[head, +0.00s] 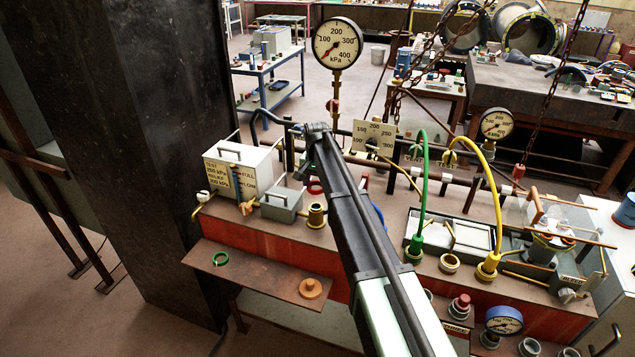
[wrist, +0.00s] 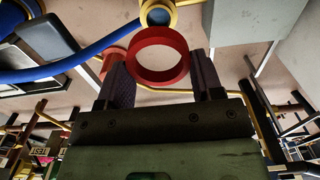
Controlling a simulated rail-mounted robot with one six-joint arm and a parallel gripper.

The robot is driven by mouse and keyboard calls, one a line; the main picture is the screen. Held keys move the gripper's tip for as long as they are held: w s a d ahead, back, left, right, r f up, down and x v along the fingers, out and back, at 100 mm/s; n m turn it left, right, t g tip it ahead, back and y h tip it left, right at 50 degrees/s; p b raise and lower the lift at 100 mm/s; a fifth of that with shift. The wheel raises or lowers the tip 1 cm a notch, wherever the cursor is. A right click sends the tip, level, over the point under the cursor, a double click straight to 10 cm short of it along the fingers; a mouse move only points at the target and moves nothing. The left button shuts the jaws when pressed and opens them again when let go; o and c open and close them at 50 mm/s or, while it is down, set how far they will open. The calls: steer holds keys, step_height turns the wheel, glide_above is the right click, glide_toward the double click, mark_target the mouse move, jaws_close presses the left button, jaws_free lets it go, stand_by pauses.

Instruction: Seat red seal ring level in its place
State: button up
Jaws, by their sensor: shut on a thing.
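The red seal ring (wrist: 160,84) is between the two fingers of my gripper (wrist: 158,58) in the wrist view, and the gripper is shut on it. A brass fitting with a yellow rim (wrist: 158,14) shows just past the ring, at the top of the wrist view; the ring overlaps its edge in the picture, and I cannot tell the gap. Another red part (wrist: 108,57) shows behind the left finger.
A brass socket (head: 316,216) stands on the bench left of my arm, beside a grey box (head: 282,206). A green ring (head: 220,258) and an orange cap (head: 311,288) lie on the front shelf. Green (head: 420,190) and yellow (head: 494,200) hoses arch at right. Chains hang behind.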

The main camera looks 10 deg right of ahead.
steer(key=shift+f+b, duration=2.8)
steer(key=shift+f, duration=0.1)
steer(key=shift+f, duration=0.15)
steer(key=shift+f+b, duration=0.35)
steer(key=shift+b, duration=0.15)
steer(key=shift+f+b, duration=0.6)
steer(key=o, duration=1)
steer(key=shift+r, duration=0.1)
step_height(320, 180, up, 11)
steer(key=p, duration=1.1)
